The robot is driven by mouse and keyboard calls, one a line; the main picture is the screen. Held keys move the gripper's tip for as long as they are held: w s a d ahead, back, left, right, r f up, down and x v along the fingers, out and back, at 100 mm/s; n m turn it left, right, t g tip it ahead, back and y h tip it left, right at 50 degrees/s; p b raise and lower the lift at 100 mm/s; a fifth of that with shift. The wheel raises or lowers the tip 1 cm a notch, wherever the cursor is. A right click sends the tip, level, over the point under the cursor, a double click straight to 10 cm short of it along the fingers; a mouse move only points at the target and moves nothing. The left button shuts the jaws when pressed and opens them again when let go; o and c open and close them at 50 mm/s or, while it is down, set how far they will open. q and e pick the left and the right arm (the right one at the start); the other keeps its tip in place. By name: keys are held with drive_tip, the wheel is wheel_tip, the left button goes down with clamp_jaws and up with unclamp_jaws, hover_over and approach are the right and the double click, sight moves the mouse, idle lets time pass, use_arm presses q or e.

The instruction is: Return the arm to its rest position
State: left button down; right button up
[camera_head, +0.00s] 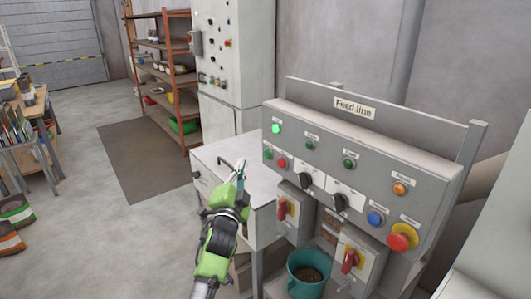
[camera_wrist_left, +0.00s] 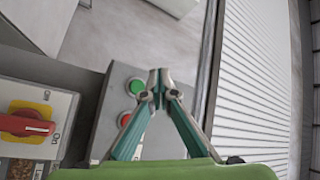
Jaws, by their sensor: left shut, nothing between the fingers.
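My left gripper (camera_head: 239,168) is shut and empty. In the head view its green arm reaches up from the bottom, in front of the white cabinet top and left of the grey Feed line panel (camera_head: 370,165). In the left wrist view the teal fingers of my left gripper (camera_wrist_left: 159,80) meet at their tips. Behind them are a green button (camera_wrist_left: 136,87) and a red button (camera_wrist_left: 124,119). The fingertips overlap the panel edge in that view; I cannot tell the gap between them. My right gripper is not in view.
A red-and-yellow rotary switch (camera_wrist_left: 27,124) is left in the wrist view. The panel carries an emergency stop (camera_head: 402,237) and a lit green lamp (camera_head: 276,128). A teal bucket (camera_head: 308,273) stands below. A shelf rack (camera_head: 165,75) is behind.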

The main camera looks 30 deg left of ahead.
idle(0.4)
